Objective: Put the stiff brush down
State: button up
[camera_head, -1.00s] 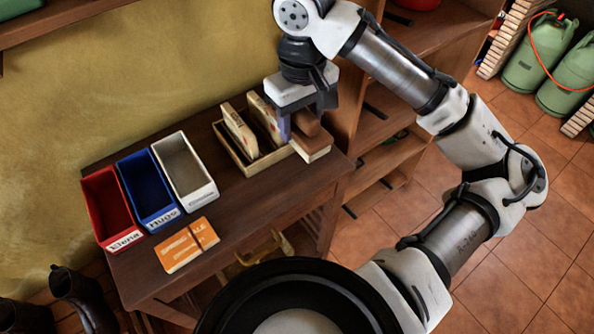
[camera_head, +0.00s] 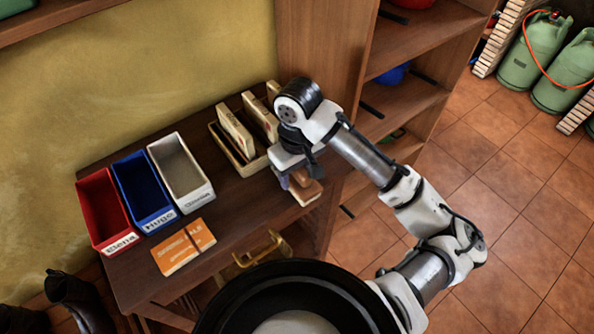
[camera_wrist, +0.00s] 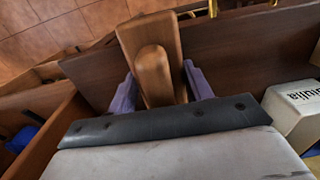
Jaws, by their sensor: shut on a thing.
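The stiff brush (camera_head: 306,191) has a brown wooden back with a rounded grip and a pale underside. My gripper (camera_head: 293,182) is shut on it, at the right front part of the dark wooden table (camera_head: 240,205). In the wrist view, the brush (camera_wrist: 130,38) sits between the two purple fingers of my gripper (camera_wrist: 160,88), which hold its raised grip. Its underside is hidden there. I cannot tell whether the brush touches the tabletop or hangs just above it.
A wooden tray (camera_head: 226,151) with upright pale blocks (camera_head: 235,130) stands behind the brush. Red (camera_head: 107,215), blue (camera_head: 145,190) and white (camera_head: 182,172) bins and an orange card (camera_head: 184,247) lie left. Shelves (camera_head: 405,95) stand right. Bare tabletop lies between card and brush.

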jog(key=o, duration=0.9)
jog(key=shift+f, duration=0.1)
jog(key=shift+o, duration=0.2)
notch_tip(320, 180, up, 12)
jog(key=shift+w+r+p, duration=0.1)
jog(key=shift+r+p, duration=0.05)
jog(key=shift+p, duration=0.15)
